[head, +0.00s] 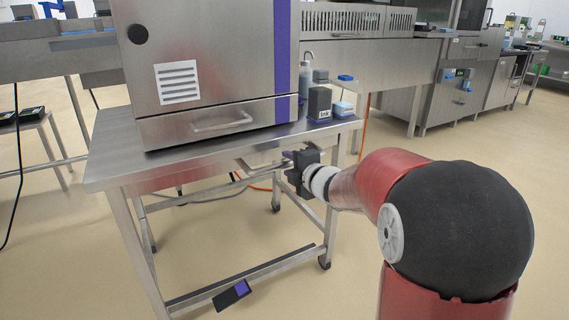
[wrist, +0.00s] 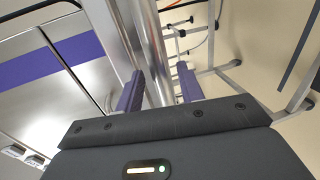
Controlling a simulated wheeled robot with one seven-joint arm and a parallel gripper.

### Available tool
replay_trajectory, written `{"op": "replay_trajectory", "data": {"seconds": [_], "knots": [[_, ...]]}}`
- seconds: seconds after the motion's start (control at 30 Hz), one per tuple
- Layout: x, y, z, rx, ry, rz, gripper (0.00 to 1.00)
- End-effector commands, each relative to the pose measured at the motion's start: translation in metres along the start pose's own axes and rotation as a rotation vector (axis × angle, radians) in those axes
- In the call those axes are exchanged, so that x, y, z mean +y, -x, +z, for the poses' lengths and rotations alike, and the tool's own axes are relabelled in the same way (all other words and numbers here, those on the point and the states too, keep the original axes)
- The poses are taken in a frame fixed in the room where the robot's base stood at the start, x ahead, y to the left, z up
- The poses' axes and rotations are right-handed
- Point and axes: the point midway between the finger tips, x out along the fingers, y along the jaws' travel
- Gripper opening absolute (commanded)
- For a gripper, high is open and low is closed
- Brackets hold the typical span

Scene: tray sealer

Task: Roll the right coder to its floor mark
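The coder is a steel cabinet (head: 205,60) with a purple stripe, standing on a steel table-like stand (head: 125,165) with casters. Only one such unit shows, and its purple stripe also shows in the wrist view (wrist: 40,72). My gripper (head: 287,159) is at the right side of the stand, just below its top. In the wrist view my gripper's purple fingers (wrist: 159,85) are apart, one on each side of a steel bar (wrist: 152,50). I see no clear grip on the bar. I cannot make out a floor mark.
A dark box (head: 319,102) and a blue-topped tub (head: 343,109) stand on the stand's right end. A purple-faced pedal (head: 232,294) hangs on its lower bar. An orange cable (head: 262,188) runs on the floor behind. Steel machines (head: 400,90) line the back. Floor at right is open.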

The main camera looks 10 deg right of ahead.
Motion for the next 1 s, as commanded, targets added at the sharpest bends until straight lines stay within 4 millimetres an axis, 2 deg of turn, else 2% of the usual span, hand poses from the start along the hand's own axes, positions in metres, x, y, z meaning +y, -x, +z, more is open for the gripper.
{"op": "replay_trajectory", "data": {"seconds": [0.03, 0.2, 0.57, 0.83, 0.87, 1.0], "knots": [[-0.002, -0.009, -0.001, 0.002, 0.000, -0.002, 0.38], [0.000, -0.027, 0.000, 0.000, -0.001, 0.000, 0.38], [0.000, -0.033, 0.000, -0.001, -0.001, 0.000, 0.38], [0.000, -0.033, 0.000, -0.001, -0.002, 0.000, 0.03], [0.000, -0.033, 0.000, -0.001, -0.002, 0.000, 0.00], [0.000, -0.033, 0.000, -0.001, -0.002, 0.000, 0.00]]}}
